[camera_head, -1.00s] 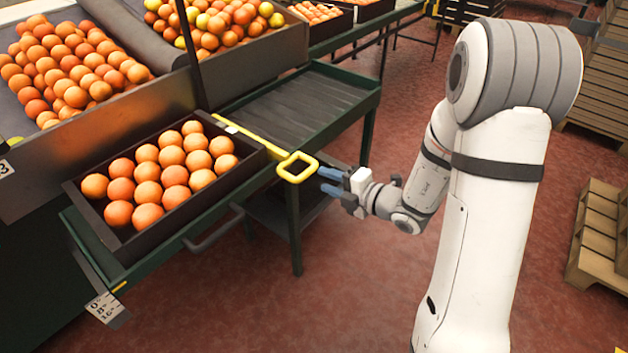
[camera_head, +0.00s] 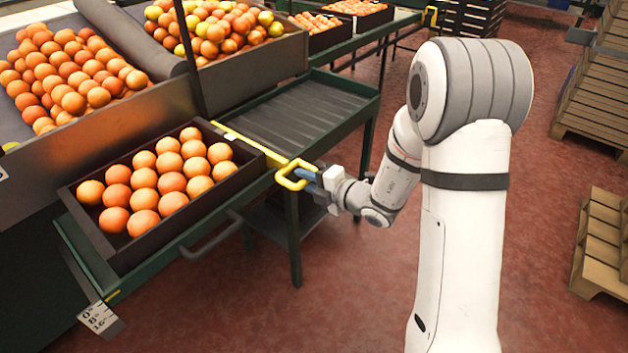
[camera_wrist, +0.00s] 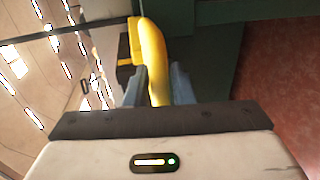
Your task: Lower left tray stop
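The tray stop is a yellow bar with a looped handle (camera_head: 297,174). It lies across the green conveyor table, by the right end of a dark tray (camera_head: 133,246) of oranges. The loop sticks out past the table's front edge. My gripper (camera_head: 309,181) is at the loop, with its blue fingers on its right side. In the wrist view the yellow handle (camera_wrist: 154,55) runs between the two fingers of my gripper (camera_wrist: 158,87). The fingers stand apart with a narrow gap around it; contact is hard to make out.
An empty roller section (camera_head: 305,112) lies beyond the bar. A scale plate (camera_head: 101,318) hangs at the table's near left corner. Bins of oranges (camera_head: 75,75) stand behind. Wooden pallets (camera_head: 603,240) are at the right. The red floor in front is clear.

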